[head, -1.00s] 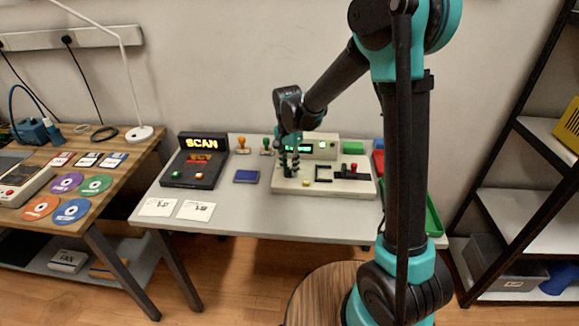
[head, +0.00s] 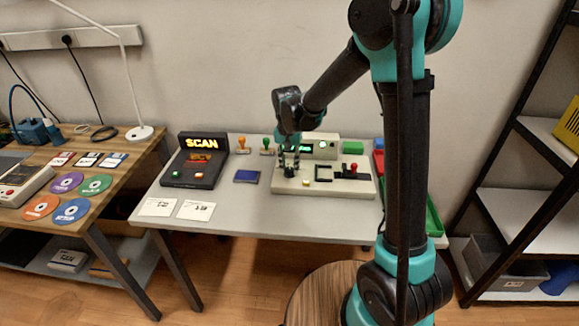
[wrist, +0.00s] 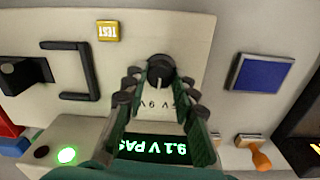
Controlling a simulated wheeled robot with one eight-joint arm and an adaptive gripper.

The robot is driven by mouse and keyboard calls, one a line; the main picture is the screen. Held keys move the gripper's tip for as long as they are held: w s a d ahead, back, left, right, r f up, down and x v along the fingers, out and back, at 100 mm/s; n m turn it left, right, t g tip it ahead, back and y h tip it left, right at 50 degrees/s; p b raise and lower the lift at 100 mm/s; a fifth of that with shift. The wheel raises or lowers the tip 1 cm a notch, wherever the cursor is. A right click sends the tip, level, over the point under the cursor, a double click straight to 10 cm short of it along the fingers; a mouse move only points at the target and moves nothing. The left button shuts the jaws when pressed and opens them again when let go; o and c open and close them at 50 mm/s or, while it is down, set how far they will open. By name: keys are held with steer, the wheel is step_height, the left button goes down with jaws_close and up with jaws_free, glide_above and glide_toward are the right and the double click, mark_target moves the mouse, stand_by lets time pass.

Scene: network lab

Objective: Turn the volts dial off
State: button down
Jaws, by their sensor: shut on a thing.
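The black volts dial (wrist: 160,72) sits on the cream tester (wrist: 215,20), with part of a printed voltage scale, including "9V", showing below it in the wrist view. My gripper (wrist: 161,76) is shut on the dial, with one fingertip on each side of it. The fingers hide parts of the scale, so I cannot read the dial's exact setting. The green display (wrist: 155,147) shows upside-down text, "9.1 V PAS", cut off by a finger. In the head view my gripper (head: 289,168) is at the left part of the tester (head: 340,189).
Beside the dial are a yellow TEST button (wrist: 108,31), a black bracket (wrist: 75,70) and a lit green lamp (wrist: 67,155). A blue pad (head: 247,177), stamps (head: 266,145) and the SCAN box (head: 200,165) stand left of the tester.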

mark_target(289, 170)
steer(key=n, duration=1.2)
steer(key=shift+n, duration=0.4)
stand_by(0.3)
steer(key=c, duration=1.2)
jaws_free()
step_height(289, 170, up, 12)
steer(key=shift+s+a, duration=0.15)
steer(key=shift+s, duration=0.05)
